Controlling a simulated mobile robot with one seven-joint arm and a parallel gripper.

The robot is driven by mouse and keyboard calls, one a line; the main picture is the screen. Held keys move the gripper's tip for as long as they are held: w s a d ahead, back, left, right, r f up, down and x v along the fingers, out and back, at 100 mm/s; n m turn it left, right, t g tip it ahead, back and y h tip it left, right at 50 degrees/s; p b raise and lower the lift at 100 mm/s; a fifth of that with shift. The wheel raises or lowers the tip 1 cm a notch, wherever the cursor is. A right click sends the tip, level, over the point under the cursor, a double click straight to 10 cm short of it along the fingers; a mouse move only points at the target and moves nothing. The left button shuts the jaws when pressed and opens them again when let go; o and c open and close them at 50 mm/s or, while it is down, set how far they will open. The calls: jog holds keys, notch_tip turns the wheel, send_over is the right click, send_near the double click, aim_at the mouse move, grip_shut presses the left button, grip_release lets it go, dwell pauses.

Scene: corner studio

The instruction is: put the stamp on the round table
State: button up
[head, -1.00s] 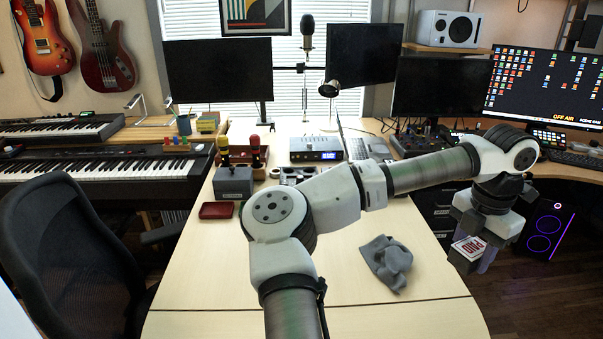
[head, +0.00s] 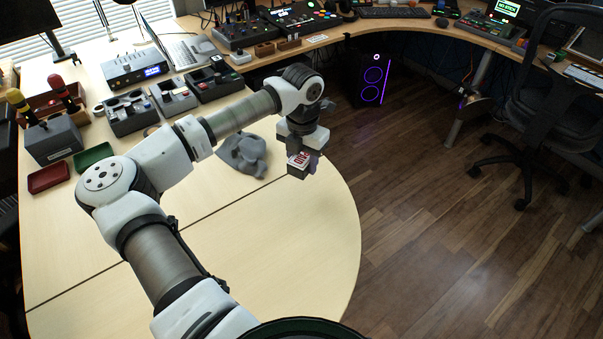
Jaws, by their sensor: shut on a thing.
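The stamp (head: 299,161) is a small block with a white and red lettered face. My gripper (head: 304,167) is shut on it, and the fingers hide part of the block. In the head view the gripper and stamp show against the right edge of a pale wooden desk (head: 290,235). The height above the desk is hard to tell. This desk has a rounded end; I cannot tell a separate round table in this view.
A grey cloth (head: 243,153) lies on the desk left of my gripper. Red (head: 48,177) and green (head: 93,156) trays and several devices stand further left and back. An office chair (head: 550,110) stands at the right. Wooden floor (head: 440,230) between is clear.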

aim_at(302, 157)
jog(key=shift+f+p, duration=0.45)
jog(key=shift+f, duration=2.75)
jog(key=shift+f, duration=0.25)
jog(key=o, duration=1)
jog(key=shift+r, duration=0.1)
jog(key=shift+r, duration=0.1)
notch_tip(302, 157, up, 12)
jog(key=shift+r+b, duration=0.1)
jog(key=shift+b, duration=0.9)
